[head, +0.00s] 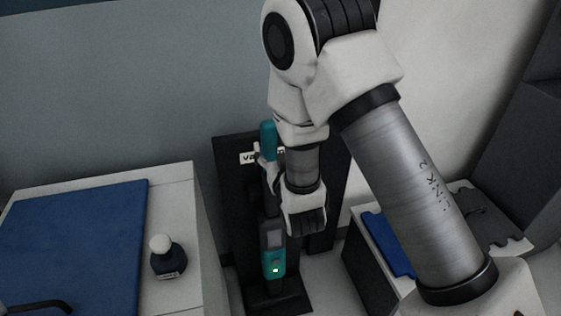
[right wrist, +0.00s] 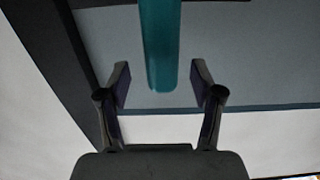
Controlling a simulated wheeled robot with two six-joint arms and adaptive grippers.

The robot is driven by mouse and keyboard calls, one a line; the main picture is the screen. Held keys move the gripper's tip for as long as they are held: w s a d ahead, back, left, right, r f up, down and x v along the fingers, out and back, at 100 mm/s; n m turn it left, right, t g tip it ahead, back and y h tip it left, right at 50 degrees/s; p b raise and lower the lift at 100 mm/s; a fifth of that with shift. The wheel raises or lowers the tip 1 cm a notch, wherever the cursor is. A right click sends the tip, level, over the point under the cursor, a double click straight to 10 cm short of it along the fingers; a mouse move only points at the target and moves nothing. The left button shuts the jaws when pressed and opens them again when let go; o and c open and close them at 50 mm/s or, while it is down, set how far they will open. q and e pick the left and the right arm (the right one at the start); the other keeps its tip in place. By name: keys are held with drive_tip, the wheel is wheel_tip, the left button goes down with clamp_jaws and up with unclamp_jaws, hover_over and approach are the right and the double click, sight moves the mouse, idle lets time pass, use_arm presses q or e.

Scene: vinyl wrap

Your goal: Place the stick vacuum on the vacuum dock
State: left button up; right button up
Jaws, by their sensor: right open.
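The stick vacuum (head: 269,140) is teal and dark, slim and upright. It stands close in front of the black vacuum dock (head: 229,160), a tall board with a partly covered white label and a low base. A teal unit with a grey panel and a lit green light shows low on this column. My right gripper (right wrist: 162,84) is open. In the right wrist view a teal bar (right wrist: 162,45), apparently the vacuum's handle, ends between its fingertips; neither finger visibly touches it. In the head view my right arm hides part of the dock.
A white cabinet (head: 180,205) at the left carries a blue mat (head: 75,240) and a dark bottle with a white cap (head: 168,257). At the right, a low dark unit with a blue item (head: 388,243) stands partly behind my arm. A grey wall closes the back.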

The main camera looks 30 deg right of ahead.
drive_tip(key=v, duration=0.2)
drive_tip(key=shift+s+a, duration=0.15)
drive_tip(key=shift+s, duration=0.25)
drive_tip(key=p+v, duration=0.6)
drive_tip(key=p, duration=0.3)
drive_tip(key=s+d+f+g+y, duration=0.1)
drive_tip(key=s+f+g, duration=0.25)
drive_tip(key=f, duration=0.35)
drive_tip(key=s+f+g+y, duration=0.1)
drive_tip(key=s+f+g, duration=0.25)
drive_tip(key=f, duration=0.45)
drive_tip(key=s+a+f+n+g+y, duration=0.1)
drive_tip(key=s+f+g, duration=0.4)
drive_tip(key=s, duration=0.3)
drive_tip(key=s+a+f+n+g+y, duration=0.1)
drive_tip(key=s+f+g, duration=0.3)
drive_tip(key=s, duration=0.4)
drive_tip(key=shift+f+n+g+y, duration=0.3)
drive_tip(key=shift+f+g+y, duration=0.1)
drive_tip(key=shift+f, duration=0.15)
drive_tip(key=shift+s, duration=0.25)
